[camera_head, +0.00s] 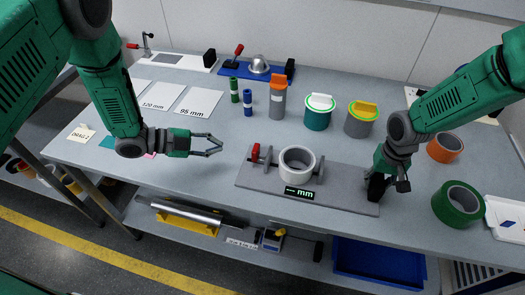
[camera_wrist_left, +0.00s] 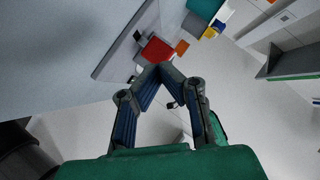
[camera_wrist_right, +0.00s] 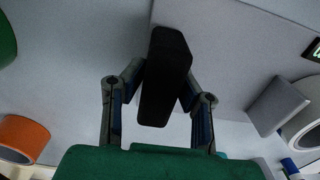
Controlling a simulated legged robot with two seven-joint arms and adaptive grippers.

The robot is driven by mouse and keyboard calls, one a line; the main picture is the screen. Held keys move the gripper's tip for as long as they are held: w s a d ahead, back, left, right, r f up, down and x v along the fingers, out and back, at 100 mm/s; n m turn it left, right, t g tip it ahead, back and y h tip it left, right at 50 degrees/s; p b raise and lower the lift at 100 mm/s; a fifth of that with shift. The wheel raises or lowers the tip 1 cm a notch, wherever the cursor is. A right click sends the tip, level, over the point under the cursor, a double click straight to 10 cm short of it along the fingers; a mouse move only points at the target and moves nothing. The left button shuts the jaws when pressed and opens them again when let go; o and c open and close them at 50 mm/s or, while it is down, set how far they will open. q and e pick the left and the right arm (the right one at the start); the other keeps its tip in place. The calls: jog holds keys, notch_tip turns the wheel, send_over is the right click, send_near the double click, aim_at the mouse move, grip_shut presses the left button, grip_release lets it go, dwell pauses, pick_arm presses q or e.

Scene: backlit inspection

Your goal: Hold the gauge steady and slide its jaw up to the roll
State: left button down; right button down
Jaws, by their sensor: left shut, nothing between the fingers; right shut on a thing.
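The gauge, a grey plate (camera_head: 345,200) with a small display (camera_head: 299,193) reading "-- mm", lies on the table. A white roll (camera_head: 297,168) stands on it between two grey jaws. The left jaw carries a red handle (camera_head: 255,152), and the roll does not clearly touch either jaw. My left gripper (camera_head: 220,146) is shut and empty, left of the red handle and apart from it. In the left wrist view its fingertips (camera_wrist_left: 158,72) meet, with the red handle (camera_wrist_left: 157,50) beyond. My right gripper (camera_head: 378,184) is shut on a black block (camera_wrist_right: 165,75) at the gauge's right end.
Orange (camera_head: 445,147) and green (camera_head: 458,205) rolls lie to the right. Several capped cylinders, including a teal one (camera_head: 318,115), stand behind the gauge. Labelled white cards (camera_head: 199,101) lie at the back left. The table between my left gripper and the gauge is clear.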

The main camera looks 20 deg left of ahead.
aim_at(259, 160)
pick_arm(q)
jog(key=shift+m+g+h, duration=0.3)
jog(key=shift+m+g, duration=0.2)
jog(key=shift+m, duration=0.2)
jog(key=shift+w+d+f, duration=0.2)
jog(key=shift+w+d, duration=0.3)
jog(key=shift+d, duration=0.75)
jog(key=shift+w+d+f, duration=0.2)
jog(key=shift+w+d, duration=0.3)
jog(key=shift+d, duration=0.7)
jog(key=shift+w+d+f, duration=0.2)
jog(key=shift+w+d, duration=0.3)
jog(key=shift+d, duration=0.75)
jog(key=shift+d, duration=2.15)
jog(key=shift+a, duration=0.1)
jog(key=shift+a, duration=2)
